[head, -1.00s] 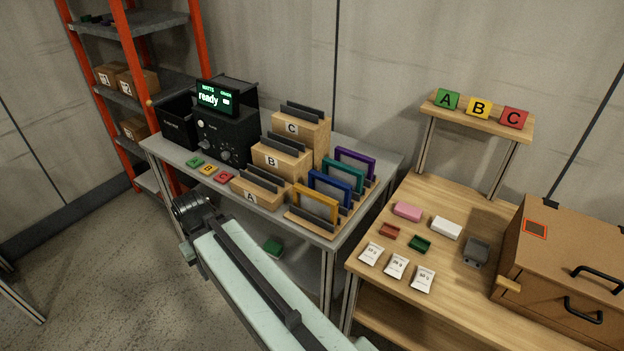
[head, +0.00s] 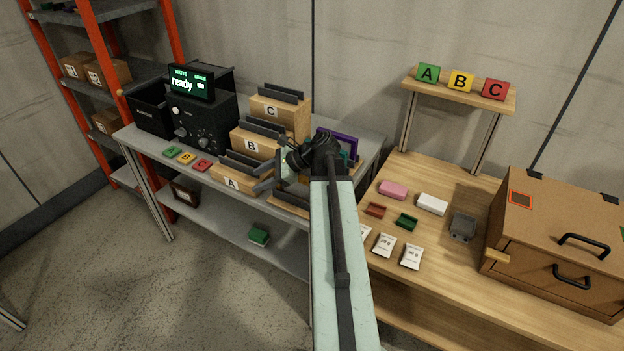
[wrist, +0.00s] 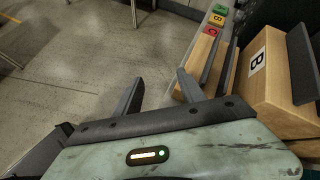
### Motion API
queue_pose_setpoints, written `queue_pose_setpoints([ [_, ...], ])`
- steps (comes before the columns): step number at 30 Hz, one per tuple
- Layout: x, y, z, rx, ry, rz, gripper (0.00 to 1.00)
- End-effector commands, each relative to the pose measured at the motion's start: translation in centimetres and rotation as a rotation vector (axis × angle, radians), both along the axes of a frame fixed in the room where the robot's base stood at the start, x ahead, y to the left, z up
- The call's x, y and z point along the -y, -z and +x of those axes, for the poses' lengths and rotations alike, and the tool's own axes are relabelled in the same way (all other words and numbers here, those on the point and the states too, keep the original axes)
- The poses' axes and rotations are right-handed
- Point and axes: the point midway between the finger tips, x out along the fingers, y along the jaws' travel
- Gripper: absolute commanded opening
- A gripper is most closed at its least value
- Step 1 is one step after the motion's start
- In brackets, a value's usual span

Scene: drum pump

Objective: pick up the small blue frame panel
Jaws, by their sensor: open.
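The small blue frame panel is hidden in the head view behind my arm. My gripper (head: 264,176) is open and empty beside blocks A and B, with its fingers towards the left. In the wrist view my gripper (wrist: 159,78) shows its two fingers apart, with only floor between them. Part of the purple frame panel (head: 338,137) shows behind my arm; the other frame panels are mostly covered.
Wooden blocks A (head: 232,183), B (head: 250,146) and C (head: 271,110) stand close to my gripper. A black radio unit (head: 205,122) stands further left. The wooden table (head: 440,270) at the right holds small items and a brown cabinet (head: 560,240).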

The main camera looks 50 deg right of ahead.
Motion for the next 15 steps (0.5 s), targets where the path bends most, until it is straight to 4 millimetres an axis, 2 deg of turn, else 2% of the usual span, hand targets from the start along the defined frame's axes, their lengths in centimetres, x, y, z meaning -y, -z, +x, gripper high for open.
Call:
queue_pose_setpoints([
  [1, 4.4, -0.9, -1.1, 0.011, 0.145, 0.124, 0.47],
  [4, 11.0, -3.6, -3.6, 0.043, 0.374, 0.368, 0.47],
  [6, 14.5, -3.2, -6.7, 0.055, 0.440, 0.355, 0.47],
  [10, 18.6, -3.0, -10.4, 0.074, 0.524, 0.359, 0.47],
  [12, 19.5, -3.1, -11.3, 0.078, 0.544, 0.360, 0.47],
  [15, 19.9, -3.1, -11.7, 0.080, 0.553, 0.360, 0.47],
])
